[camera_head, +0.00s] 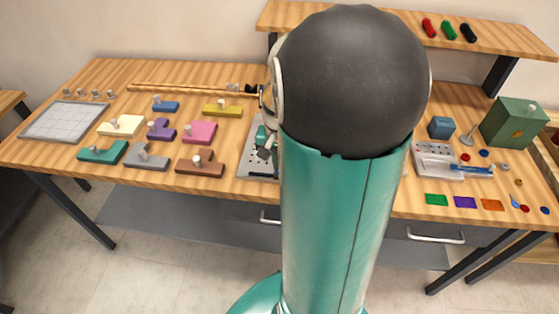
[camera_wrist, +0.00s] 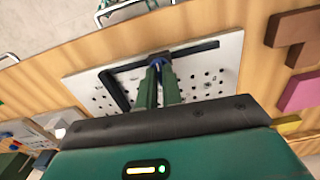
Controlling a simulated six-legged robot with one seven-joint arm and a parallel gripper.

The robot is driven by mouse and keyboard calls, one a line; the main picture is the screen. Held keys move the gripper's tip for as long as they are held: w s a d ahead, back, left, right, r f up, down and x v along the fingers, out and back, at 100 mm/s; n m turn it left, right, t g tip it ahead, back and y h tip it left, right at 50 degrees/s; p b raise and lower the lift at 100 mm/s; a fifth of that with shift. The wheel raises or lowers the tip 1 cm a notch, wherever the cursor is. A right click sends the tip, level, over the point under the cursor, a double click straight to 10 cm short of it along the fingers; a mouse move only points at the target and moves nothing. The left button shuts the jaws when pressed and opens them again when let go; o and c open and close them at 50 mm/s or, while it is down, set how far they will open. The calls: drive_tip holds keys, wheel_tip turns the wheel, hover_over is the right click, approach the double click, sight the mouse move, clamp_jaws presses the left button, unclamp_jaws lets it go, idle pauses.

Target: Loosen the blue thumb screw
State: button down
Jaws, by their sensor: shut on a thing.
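In the wrist view, the blue thumb screw (camera_wrist: 157,58) shows as a small blue bit at the tips of my gripper (camera_wrist: 160,68). The two green fingers are closed on it, and they hide most of it. It sits by a dark bar (camera_wrist: 190,51) on a light perforated plate (camera_wrist: 225,68). A second dark bar (camera_wrist: 114,90) lies at an angle to the left. In the head view, the plate (camera_head: 257,168) shows only at its left side, as my arm covers the rest. The screw is hidden there.
Several coloured blocks, such as the brown one (camera_head: 200,165) and the pink one (camera_head: 199,131), lie left of the plate. A grey tray (camera_head: 66,122) is at far left. A white device (camera_head: 436,163) and a green box (camera_head: 513,122) stand at right.

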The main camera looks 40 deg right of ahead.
drive_tip(key=n, duration=0.5)
drive_tip(key=shift+n, duration=0.3)
drive_tip(key=n, duration=0.5)
drive_tip(key=shift+n, duration=0.3)
drive_tip(key=n, duration=0.3)
drive_tip(key=shift+w+n, duration=0.1)
drive_tip(key=shift+n, duration=2)
drive_tip(key=c, duration=1.6)
unclamp_jaws()
drive_tip(key=shift+o, duration=0.2)
wheel_tip(320, 180, up, 14)
